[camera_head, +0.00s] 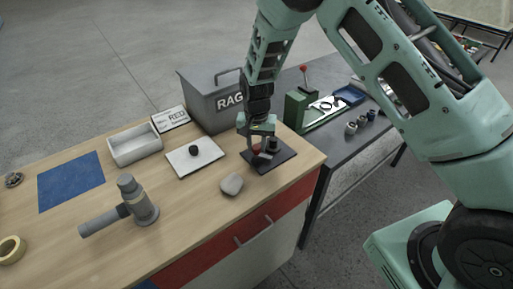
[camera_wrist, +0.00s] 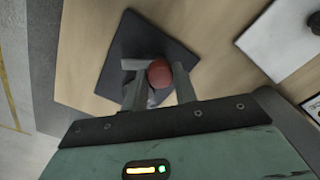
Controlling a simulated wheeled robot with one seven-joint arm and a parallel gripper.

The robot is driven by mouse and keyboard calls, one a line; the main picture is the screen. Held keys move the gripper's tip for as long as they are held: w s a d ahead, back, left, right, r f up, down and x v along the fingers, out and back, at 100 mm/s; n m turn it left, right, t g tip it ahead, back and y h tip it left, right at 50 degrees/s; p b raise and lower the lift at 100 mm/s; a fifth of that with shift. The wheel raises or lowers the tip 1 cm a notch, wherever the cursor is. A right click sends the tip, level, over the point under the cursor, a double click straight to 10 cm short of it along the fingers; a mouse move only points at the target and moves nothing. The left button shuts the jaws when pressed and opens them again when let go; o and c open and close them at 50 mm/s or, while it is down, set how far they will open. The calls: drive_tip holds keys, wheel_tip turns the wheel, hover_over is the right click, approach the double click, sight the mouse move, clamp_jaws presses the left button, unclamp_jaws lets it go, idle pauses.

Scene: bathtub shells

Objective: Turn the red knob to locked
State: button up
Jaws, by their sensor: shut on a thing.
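The red knob (camera_wrist: 160,73) sits on a dark square plate (camera_wrist: 128,50) in the wrist view. My gripper (camera_wrist: 163,83) reaches down over the plate, with one finger on each side of the knob, shut on it. In the head view, my gripper (camera_head: 262,146) points down over the dark plate (camera_head: 284,162) near the right end of the wooden bench. The red knob (camera_head: 257,149) shows only in part there, mostly hidden by the fingers. I cannot read any lock marking or which way the knob points.
A grey RAG bin (camera_head: 205,98) stands behind my gripper. A grey pipe fitting (camera_head: 137,203) and white tray (camera_head: 134,146) are farther left.

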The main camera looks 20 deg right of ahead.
sight(257, 146)
drive_tip(key=n+b, duration=0.2)
drive_tip(key=n, duration=0.4)
drive_tip(key=shift+b, duration=0.3)
drive_tip(key=n+b, duration=0.1)
drive_tip(key=n, duration=0.4)
drive_tip(key=shift+r+n, duration=0.1)
drive_tip(key=shift+n, duration=0.3)
drive_tip(key=shift+w, duration=0.1)
drive_tip(key=o, duration=1)
wheel_tip(257, 146, up, 17)
drive_tip(key=b, duration=0.3)
drive_tip(key=shift+r, duration=0.2)
